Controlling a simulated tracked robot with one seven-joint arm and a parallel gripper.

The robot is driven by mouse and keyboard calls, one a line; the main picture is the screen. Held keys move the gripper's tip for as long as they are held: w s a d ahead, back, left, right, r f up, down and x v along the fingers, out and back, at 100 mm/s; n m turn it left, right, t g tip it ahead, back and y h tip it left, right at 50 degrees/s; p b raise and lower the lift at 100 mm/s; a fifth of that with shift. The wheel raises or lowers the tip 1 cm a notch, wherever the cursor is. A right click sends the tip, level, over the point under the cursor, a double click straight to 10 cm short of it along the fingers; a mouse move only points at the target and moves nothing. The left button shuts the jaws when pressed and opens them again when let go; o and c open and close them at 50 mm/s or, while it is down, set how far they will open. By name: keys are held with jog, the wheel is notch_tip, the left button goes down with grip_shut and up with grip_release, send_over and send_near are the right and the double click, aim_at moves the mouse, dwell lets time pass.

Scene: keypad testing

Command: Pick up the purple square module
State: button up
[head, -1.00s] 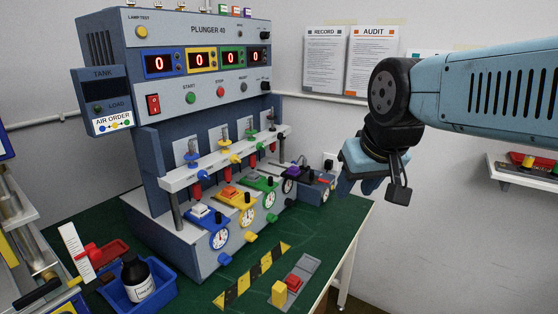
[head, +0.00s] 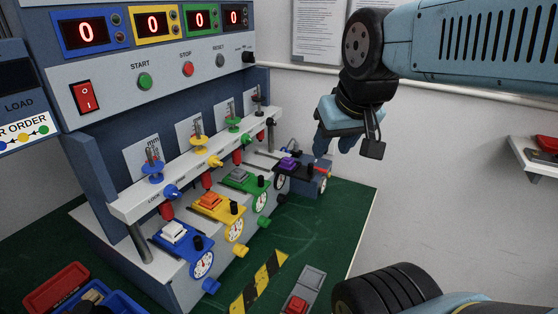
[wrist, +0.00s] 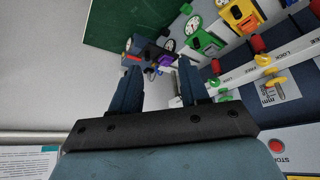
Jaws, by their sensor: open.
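The purple square module (head: 288,164) shows a purple top on a dark base at the far right end of the row of coloured modules. In the wrist view, its purple part (wrist: 165,60) lies beyond my fingertips, roughly between them. My gripper (head: 322,145) is open and empty, above and to the right of the module, with its fingers pointing down. In the wrist view, my gripper (wrist: 160,70) shows its two blue fingers apart. I cannot tell the exact distance between fingers and module.
Green (head: 242,180), yellow (head: 215,204) and blue (head: 180,238) modules line the test machine's front. Its white rail (head: 190,172) with plungers runs above them. A small blue-grey box (head: 312,184) stands beside the purple module. A striped strip (head: 262,282) lies on the green table (head: 345,215).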

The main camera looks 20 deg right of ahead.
jog(key=o, duration=0.3)
jog(key=shift+w+r+m, duration=0.15)
jog(key=shift+w+m, duration=0.15)
jog(key=shift+m, duration=0.1)
jog(key=shift+o, duration=0.3)
jog(key=w+d+m+g+y, duration=0.1)
jog(key=w+m, duration=1)
jog(key=m, duration=0.1)
jog(key=shift+w+d+g, duration=0.15)
jog(key=shift+w+g, duration=0.1)
jog(key=shift+g, duration=0.15)
jog(key=m+g+y, duration=0.1)
jog(key=m+g, duration=0.1)
jog(key=m, duration=1.2)
send_over(288, 159)
jog(key=d, duration=0.1)
jog(key=f, duration=1.4)
jog(key=shift+d, duration=0.2)
jog(key=shift+s+x, duration=0.2)
jog(key=shift+x, duration=1.1)
jog(key=shift+s+x, duration=0.2)
jog(key=shift+x, duration=1.1)
